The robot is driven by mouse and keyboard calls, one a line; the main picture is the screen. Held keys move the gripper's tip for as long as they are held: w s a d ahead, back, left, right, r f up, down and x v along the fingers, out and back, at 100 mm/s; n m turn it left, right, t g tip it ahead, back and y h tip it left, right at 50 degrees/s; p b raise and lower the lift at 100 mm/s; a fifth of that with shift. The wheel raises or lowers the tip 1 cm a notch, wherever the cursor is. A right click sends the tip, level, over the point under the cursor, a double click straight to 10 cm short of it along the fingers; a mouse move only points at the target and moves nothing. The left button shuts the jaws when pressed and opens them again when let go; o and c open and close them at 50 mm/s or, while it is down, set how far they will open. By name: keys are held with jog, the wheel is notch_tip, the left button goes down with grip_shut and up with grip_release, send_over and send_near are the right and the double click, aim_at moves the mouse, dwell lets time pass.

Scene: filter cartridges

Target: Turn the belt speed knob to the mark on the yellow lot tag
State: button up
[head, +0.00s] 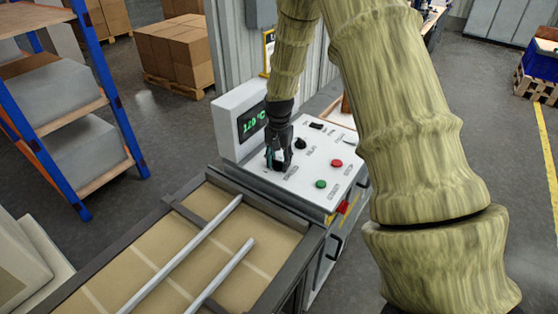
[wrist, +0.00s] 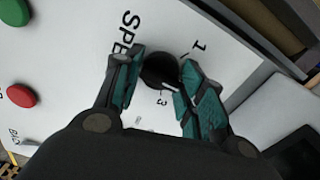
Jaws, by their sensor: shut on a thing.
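The black speed knob (wrist: 158,68) sits on the white control panel (wrist: 75,85), beside printed letters "SPE". My gripper (wrist: 160,72) is shut on the knob, one finger on each side. A white line shows on the knob's near edge, close to the printed "3"; a "1" is printed to the upper right. In the head view my gripper (head: 278,160) reaches down to the panel's left part and mostly hides the knob. A yellow-edged card (head: 268,50) stands behind the panel, partly covered by my arm; I cannot read it or tell whether it is the lot tag.
A second black knob (head: 300,143), a red button (head: 336,163) and a green button (head: 321,184) are close by on the panel. A display (head: 251,121) with green digits stands behind. The belt (head: 150,255) with metal rails lies at the front left.

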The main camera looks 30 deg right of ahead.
aim_at(279, 161)
jog(key=shift+s+f, duration=0.2)
jog(key=o, duration=0.8)
jog(key=shift+o, duration=1.1)
jog(key=shift+w, duration=0.15)
jog(key=shift+r, duration=0.2)
notch_tip(279, 161, up, 12)
jog(key=shift+f, duration=0.15)
jog(key=shift+d, duration=0.1)
